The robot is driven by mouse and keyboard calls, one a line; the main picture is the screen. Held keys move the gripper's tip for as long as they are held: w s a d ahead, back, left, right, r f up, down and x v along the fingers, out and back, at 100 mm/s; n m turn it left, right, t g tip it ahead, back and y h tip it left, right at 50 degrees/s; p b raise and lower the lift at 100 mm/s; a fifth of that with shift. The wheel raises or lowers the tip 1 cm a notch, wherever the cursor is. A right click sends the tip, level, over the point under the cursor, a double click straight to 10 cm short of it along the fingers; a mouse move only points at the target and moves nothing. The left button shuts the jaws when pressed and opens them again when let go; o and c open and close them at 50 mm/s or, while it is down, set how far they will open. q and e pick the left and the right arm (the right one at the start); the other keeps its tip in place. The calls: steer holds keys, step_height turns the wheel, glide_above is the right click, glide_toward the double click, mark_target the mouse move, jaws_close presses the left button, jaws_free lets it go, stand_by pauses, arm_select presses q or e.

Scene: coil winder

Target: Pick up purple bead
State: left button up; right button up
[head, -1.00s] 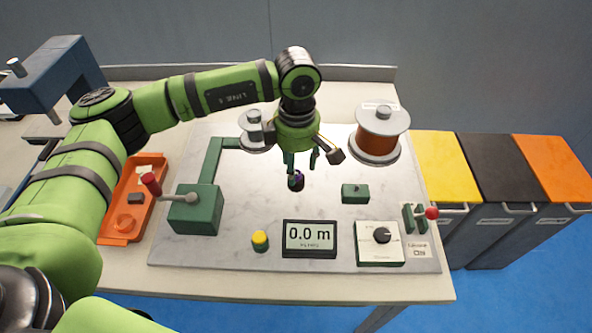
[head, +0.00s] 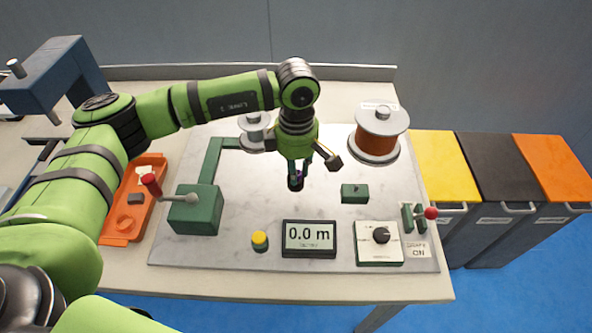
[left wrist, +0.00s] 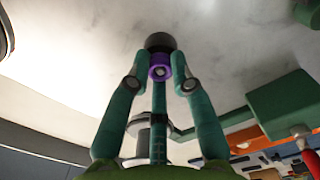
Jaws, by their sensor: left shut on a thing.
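The purple bead (left wrist: 160,66) sits between the fingertips of my left gripper (left wrist: 160,70) in the left wrist view, with a dark round piece (left wrist: 160,42) right beside it. In the head view my left gripper (head: 297,178) points down over the middle of the marble board. Its fingers are shut on the bead, which shows there only as a small dark purple patch largely hidden by the fingers. I cannot tell whether the dark piece is a separate support. My right gripper is not in view.
The marble board (head: 230,254) carries a copper spool (head: 377,145), a green crank block (head: 194,210), a yellow button (head: 260,240), a display reading 0.0 m (head: 309,238), a dial panel (head: 379,243) and a red-knobbed lever (head: 431,213). An orange tray (head: 120,224) lies left.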

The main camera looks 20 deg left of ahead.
arm_select(q)
steer(key=shift+r, duration=0.5)
step_height(320, 180, up, 3)
steer(key=shift+f+b, duration=0.2)
steer(key=shift+b, duration=0.45)
steer(key=d+r, duration=0.2)
steer(key=d, duration=0.2)
steer(key=d+r+b, duration=0.1)
steer(key=d+r, duration=0.2)
steer(key=s+d+r+b, duration=0.1)
steer(key=d+r, duration=0.1)
steer(key=d, duration=0.2)
steer(key=shift+s+d+r, duration=0.1)
steer(key=shift+d+r, duration=0.1)
steer(key=shift+d, duration=0.15)
